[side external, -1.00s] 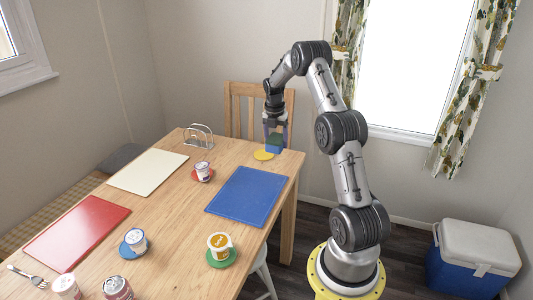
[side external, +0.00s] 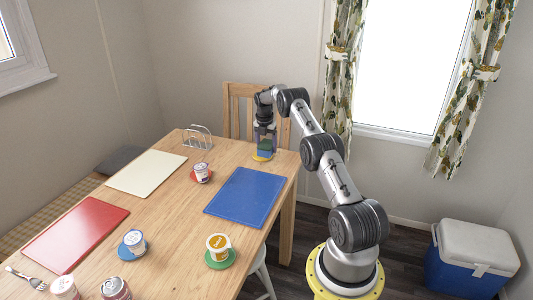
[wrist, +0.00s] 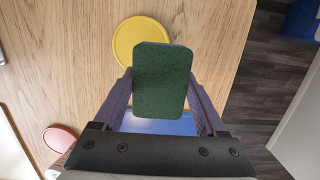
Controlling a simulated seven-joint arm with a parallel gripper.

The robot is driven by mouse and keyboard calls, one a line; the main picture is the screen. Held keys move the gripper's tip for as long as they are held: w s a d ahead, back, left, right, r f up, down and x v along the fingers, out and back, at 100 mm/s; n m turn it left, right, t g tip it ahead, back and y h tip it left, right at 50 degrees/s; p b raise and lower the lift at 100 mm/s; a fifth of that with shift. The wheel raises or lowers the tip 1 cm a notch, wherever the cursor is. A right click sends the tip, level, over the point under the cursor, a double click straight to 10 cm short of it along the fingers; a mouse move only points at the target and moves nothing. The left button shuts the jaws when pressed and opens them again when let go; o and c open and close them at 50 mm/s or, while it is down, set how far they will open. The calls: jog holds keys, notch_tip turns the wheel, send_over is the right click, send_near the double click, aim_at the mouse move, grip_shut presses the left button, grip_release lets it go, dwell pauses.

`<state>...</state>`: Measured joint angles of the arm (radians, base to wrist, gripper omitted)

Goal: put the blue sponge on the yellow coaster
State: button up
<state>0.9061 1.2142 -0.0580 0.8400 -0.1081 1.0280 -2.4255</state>
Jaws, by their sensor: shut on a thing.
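My gripper (side external: 265,140) is shut on the blue sponge (side external: 265,153), which has a dark green top layer. In the wrist view the sponge (wrist: 162,80) is between the two fingers, green face toward the camera. The yellow coaster (side external: 257,158) lies on the far right corner of the table. In the side view the sponge is low, at the coaster; I cannot tell whether they touch. In the wrist view the coaster (wrist: 136,33) shows beyond the sponge, which covers its near edge.
A metal rack (side external: 197,138) stands left of the coaster. A small cup (side external: 201,172) on a red coaster and a blue board (side external: 246,197) are nearer. A chair (side external: 232,105) stands behind the table end. More cups and boards lie toward the front left.

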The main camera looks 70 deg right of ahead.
jog(key=shift+f, duration=1.7)
jog(key=shift+f, duration=0.1)
jog(key=o, duration=1.3)
jog(key=shift+c, duration=0.2)
